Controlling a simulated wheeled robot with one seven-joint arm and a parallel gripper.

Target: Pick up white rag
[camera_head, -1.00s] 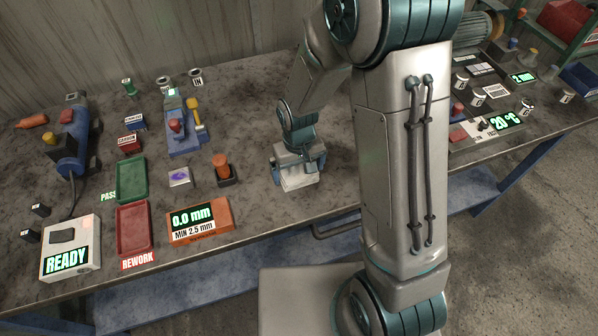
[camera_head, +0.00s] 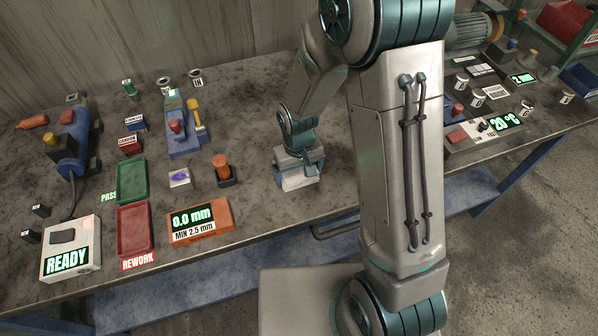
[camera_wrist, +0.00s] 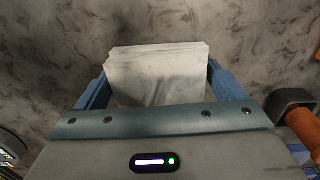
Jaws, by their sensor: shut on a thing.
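The white rag (camera_wrist: 158,72) looks like a folded, pale square stack. In the wrist view it sits between the two blue fingers of my gripper (camera_wrist: 160,84). In the head view the white rag (camera_head: 298,181) shows beneath my gripper (camera_head: 298,172), on or just above the table. My gripper is shut on the rag from both sides. Its upper part is hidden by the gripper body, and I cannot tell whether it touches the table.
An orange-handled tool in a dark holder (camera_head: 223,170) stands just left of my gripper. Further left are a green tray (camera_head: 132,180), a red tray (camera_head: 134,230) and an orange gauge (camera_head: 199,221). The grey table (camera_head: 270,105) is clear behind my gripper.

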